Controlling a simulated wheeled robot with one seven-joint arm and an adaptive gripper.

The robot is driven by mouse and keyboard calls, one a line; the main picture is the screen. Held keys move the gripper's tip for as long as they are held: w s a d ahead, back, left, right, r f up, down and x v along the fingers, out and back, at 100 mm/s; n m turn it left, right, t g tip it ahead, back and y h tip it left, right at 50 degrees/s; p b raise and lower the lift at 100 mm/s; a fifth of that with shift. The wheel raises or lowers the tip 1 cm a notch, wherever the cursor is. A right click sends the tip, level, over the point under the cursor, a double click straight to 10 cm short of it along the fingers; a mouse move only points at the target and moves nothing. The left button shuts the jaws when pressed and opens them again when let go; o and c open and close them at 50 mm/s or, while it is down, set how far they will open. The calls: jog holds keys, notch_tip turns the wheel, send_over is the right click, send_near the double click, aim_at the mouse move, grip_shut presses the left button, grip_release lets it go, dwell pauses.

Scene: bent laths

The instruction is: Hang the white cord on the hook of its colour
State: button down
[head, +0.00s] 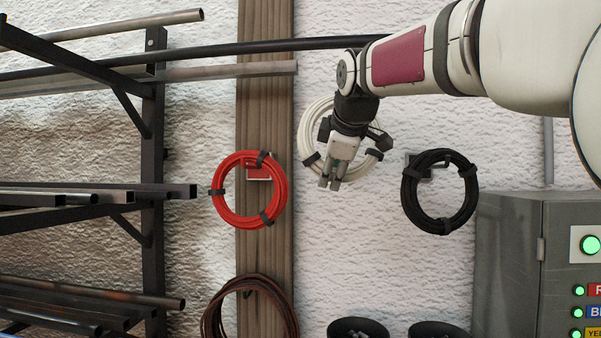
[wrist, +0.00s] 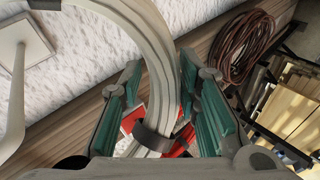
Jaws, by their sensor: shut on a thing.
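The white cord (head: 308,122) is a coil with black ties in front of the white wall, partly hidden behind my gripper (head: 333,183). My gripper is shut on the white cord; in the wrist view, the cord (wrist: 161,75) runs between the green-padded fingers (wrist: 160,110), with a dark tie near them. A pale square plate with a rod, seemingly a hook (wrist: 22,42), shows at the upper left of the wrist view, apart from the fingers. Whether the coil is around that rod cannot be told. In the head view this hook is not visible.
A red cord (head: 221,203) hangs on the wooden post (head: 265,110), left of my gripper. A black cord (head: 410,198) hangs to the right. A brown coil (head: 213,318) is below. A pipe rack (head: 153,120) stands left, a grey cabinet (head: 508,250) right.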

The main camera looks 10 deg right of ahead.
jog(key=shift+w+d+f, duration=0.1)
jog(key=shift+w+d, duration=0.15)
jog(key=shift+w, duration=0.4)
jog(key=shift+w+d, duration=0.2)
jog(key=shift+w, duration=0.4)
jog(key=shift+w+d+f+b, duration=0.1)
jog(key=shift+w+f+b, duration=0.15)
jog(key=shift+f+b, duration=0.25)
jog(key=shift+w+d+f+b, duration=0.1)
jog(key=shift+w+f+b, duration=0.2)
jog(key=shift+f, duration=0.25)
jog(key=shift+f, duration=0.25)
jog(key=c, duration=1.1)
grip_release()
jog(key=shift+s, duration=0.1)
